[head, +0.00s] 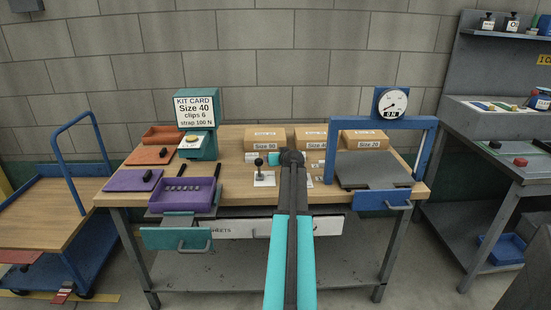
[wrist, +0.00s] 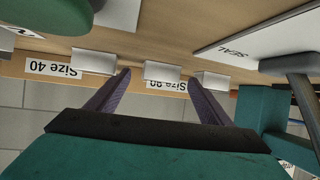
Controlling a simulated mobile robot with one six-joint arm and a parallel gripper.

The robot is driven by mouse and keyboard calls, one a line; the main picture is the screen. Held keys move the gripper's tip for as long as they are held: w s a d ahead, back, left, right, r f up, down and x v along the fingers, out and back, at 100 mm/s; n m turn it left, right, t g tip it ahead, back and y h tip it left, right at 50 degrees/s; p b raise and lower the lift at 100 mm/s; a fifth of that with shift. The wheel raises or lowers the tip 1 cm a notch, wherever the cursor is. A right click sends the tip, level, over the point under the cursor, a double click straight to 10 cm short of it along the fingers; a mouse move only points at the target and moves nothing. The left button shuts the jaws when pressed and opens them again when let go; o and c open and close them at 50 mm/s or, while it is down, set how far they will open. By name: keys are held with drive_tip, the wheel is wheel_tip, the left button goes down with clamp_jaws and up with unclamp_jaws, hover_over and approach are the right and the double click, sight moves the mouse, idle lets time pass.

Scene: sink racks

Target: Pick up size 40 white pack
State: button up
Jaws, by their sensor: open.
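In the wrist view, seen upside down, three white packs stand in a row before the labelled boxes. One white pack (wrist: 98,62) is by the "Size 40" label (wrist: 55,69), left of my gripper (wrist: 158,78). A second pack (wrist: 162,71) lies between my open fingertips, in front of another size label whose number is hard to read. A third pack (wrist: 213,80) is just right of the fingers. In the head view, the middle box (head: 311,136) reads Size 40. My arm reaches over the table to the boxes and hides part of the packs and gripper.
A kit card (head: 195,108) reads Size 40, clips 6, strap 100 N. A purple tray (head: 186,195) is at the front left. A blue frame with a gauge (head: 391,103) stands at the right. A black-knobbed lever (head: 259,163) stands beside my arm.

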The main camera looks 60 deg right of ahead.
drive_tip(key=shift+x, duration=1.4)
drive_tip(key=c, duration=1.1)
